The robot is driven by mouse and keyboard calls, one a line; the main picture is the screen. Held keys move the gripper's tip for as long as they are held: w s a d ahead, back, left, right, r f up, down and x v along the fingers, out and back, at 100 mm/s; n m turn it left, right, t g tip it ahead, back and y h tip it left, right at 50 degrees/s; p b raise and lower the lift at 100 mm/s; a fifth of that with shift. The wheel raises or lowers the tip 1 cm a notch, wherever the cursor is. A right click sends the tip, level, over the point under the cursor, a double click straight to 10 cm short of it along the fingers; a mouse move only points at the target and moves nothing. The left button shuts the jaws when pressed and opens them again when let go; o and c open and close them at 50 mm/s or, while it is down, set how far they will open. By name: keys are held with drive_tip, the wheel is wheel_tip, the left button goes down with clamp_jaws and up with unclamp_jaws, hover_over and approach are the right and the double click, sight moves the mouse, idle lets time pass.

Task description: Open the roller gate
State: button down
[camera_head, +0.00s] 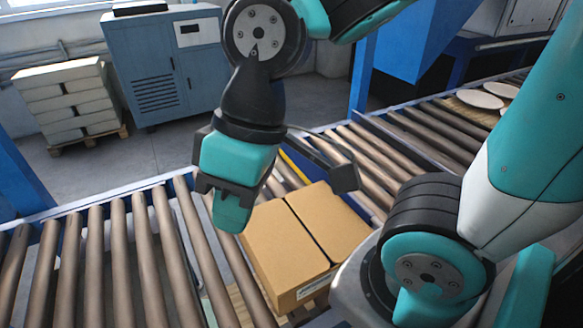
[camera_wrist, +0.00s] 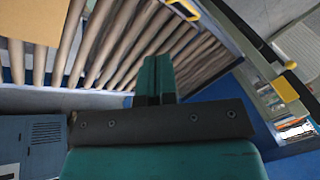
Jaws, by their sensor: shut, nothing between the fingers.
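My gripper (camera_head: 231,212) points down above the roller conveyor (camera_head: 128,245), just left of a cardboard box. In the wrist view my gripper (camera_wrist: 154,78) has its two teal fingers together, with nothing between them. Rows of brown rollers (camera_wrist: 120,40) run across the top of that view. In the head view a narrow yellow strip (camera_head: 294,167) shows behind the box, partly hidden by my wrist. I cannot tell which part of the conveyor is the roller gate, or whether it is open or shut.
The cardboard box (camera_head: 290,245) sits close to my gripper. Flat round plates (camera_head: 480,99) lie at the far right. A blue-grey cabinet (camera_head: 165,65) and a pallet stack (camera_head: 66,100) stand behind. The rollers at left are clear.

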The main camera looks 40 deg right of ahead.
drive_tip(key=shift+w+d, duration=0.15)
drive_tip(key=w+d+f+m+h+b, duration=0.25)
drive_tip(key=w+d+f, duration=0.25)
drive_tip(key=w, duration=0.5)
drive_tip(key=w+d+f+m+t+h+b, duration=0.1)
drive_tip(key=w+d+f+h+b, duration=0.2)
drive_tip(key=w, duration=0.6)
drive_tip(key=w+d+f+m+h+b, duration=0.2)
drive_tip(key=w+d+f, duration=0.4)
drive_tip(key=w, duration=0.4)
drive_tip(key=w+d+f+m+g+h+b, duration=0.1)
drive_tip(key=w+d+f+h, duration=0.1)
drive_tip(key=d+f, duration=0.3)
drive_tip(key=w+d+f+m+g+h+b, duration=0.1)
drive_tip(key=w+d+f+m+h+b, duration=0.1)
drive_tip(key=d+f, duration=0.3)
drive_tip(key=w+d+f+m+g+h+b, duration=0.1)
drive_tip(key=w+d+f+h+b, duration=0.1)
drive_tip(key=d+f, duration=0.3)
wheel_tip(320, 180, down, 2)
drive_tip(key=shift+w+d+f+m, duration=0.1)
drive_tip(key=shift+d+f+m, duration=0.05)
drive_tip(key=shift+m, duration=0.1)
